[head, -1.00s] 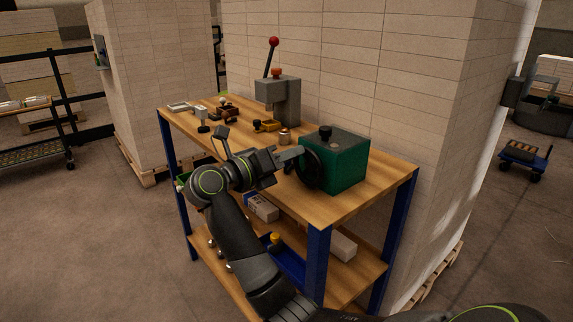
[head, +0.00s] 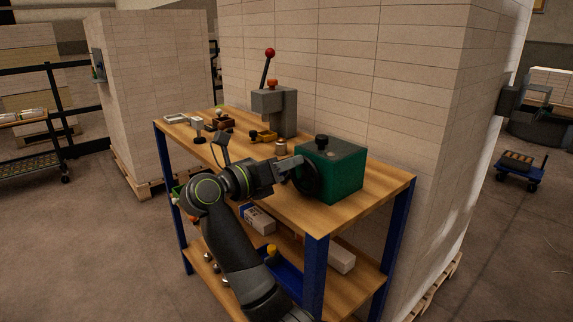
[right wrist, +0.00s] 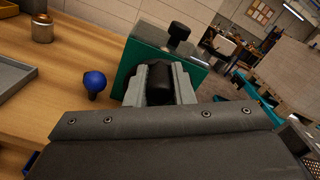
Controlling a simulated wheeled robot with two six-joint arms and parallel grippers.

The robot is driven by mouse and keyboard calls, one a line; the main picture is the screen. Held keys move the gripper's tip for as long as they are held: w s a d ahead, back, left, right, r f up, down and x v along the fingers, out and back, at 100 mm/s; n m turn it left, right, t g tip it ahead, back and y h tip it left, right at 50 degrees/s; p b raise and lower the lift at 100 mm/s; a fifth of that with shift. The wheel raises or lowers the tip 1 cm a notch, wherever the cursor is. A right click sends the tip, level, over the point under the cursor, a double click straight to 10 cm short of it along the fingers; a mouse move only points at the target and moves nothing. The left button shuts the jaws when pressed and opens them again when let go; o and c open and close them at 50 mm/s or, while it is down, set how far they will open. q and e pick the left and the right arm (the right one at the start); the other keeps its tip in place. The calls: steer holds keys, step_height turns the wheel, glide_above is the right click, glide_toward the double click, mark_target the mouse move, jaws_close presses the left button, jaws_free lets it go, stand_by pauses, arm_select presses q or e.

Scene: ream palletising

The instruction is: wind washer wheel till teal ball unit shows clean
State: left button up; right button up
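The washer is a green box (head: 333,172) on the bench top, with a dark wheel (head: 308,178) on its left side. My right gripper (head: 291,165) is at this wheel. In the right wrist view its two grey fingers (right wrist: 160,88) stand close on both sides of a black handle (right wrist: 160,78), apparently shut on it, in front of the green box (right wrist: 150,46). A black knob (right wrist: 179,34) stands on top of the box. I cannot make out a teal ball unit; the box's inside is hidden. My left gripper is out of view.
The wooden bench (head: 375,192) holds a grey press (head: 275,108) with a red-balled lever and several small parts behind. A metal cylinder (head: 281,147) and a blue ball knob (right wrist: 95,81) are near the washer. Tall wrapped stacks (head: 365,80) stand close behind the bench.

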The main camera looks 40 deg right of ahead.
steer(key=o, duration=0.4)
steer(key=shift+o, duration=0.2)
steer(key=shift+a, duration=0.15)
steer(key=shift+a+f, duration=0.1)
steer(key=shift+a, duration=0.2)
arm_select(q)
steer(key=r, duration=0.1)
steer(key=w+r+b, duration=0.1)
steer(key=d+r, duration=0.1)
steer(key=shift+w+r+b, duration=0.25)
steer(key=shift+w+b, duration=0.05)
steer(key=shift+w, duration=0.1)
arm_select(e)
steer(key=s+a, duration=0.1)
steer(key=a, duration=1.5)
steer(key=shift+s+a, duration=0.2)
steer(key=shift+a, duration=0.05)
